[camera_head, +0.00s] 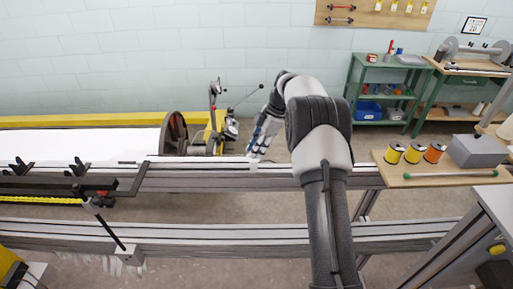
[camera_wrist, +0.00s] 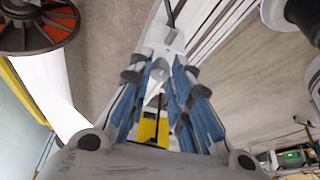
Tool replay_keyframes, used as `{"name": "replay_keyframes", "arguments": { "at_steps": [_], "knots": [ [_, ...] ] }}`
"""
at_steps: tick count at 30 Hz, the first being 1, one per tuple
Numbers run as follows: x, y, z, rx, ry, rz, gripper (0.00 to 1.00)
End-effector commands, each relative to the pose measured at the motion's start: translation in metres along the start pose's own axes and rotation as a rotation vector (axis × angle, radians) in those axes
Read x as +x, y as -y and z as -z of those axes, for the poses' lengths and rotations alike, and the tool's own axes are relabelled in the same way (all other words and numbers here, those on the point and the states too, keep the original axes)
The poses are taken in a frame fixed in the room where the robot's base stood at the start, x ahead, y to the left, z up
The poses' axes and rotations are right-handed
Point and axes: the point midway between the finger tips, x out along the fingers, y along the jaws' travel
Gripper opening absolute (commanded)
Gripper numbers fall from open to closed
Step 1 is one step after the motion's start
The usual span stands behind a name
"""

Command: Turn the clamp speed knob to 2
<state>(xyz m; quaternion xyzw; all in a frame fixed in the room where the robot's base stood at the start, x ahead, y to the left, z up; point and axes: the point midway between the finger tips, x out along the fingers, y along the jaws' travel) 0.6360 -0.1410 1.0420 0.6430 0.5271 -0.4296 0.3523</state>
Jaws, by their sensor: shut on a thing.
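My gripper (camera_wrist: 160,72) has its blue-padded fingers drawn together on a small grey part (camera_wrist: 160,66), which looks like the clamp speed knob. The fingertips hide much of it, and I cannot read any numbers or pointer on it. In the head view my gripper (camera_head: 256,150) points down at the back rail, just right of the yellow and black machine. The knob cannot be made out there.
The machine (camera_head: 215,135) with its dark wheel (camera_head: 174,132) stands left of my gripper. Long metal rails (camera_head: 220,178) run across the front. A wooden board (camera_head: 440,178) with thread spools (camera_head: 413,153) is at the right. A green shelf (camera_head: 385,90) stands behind.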

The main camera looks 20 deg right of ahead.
Motion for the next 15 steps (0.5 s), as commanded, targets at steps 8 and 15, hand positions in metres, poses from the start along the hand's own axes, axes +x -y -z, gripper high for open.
{"name": "replay_keyframes", "arguments": {
  "at_steps": [8,15],
  "knots": [
    [0.0002,0.0001,-0.0007,0.001,0.001,0.000,0.23],
    [0.0002,0.0001,-0.0004,0.002,0.001,0.000,0.39]
  ]
}}
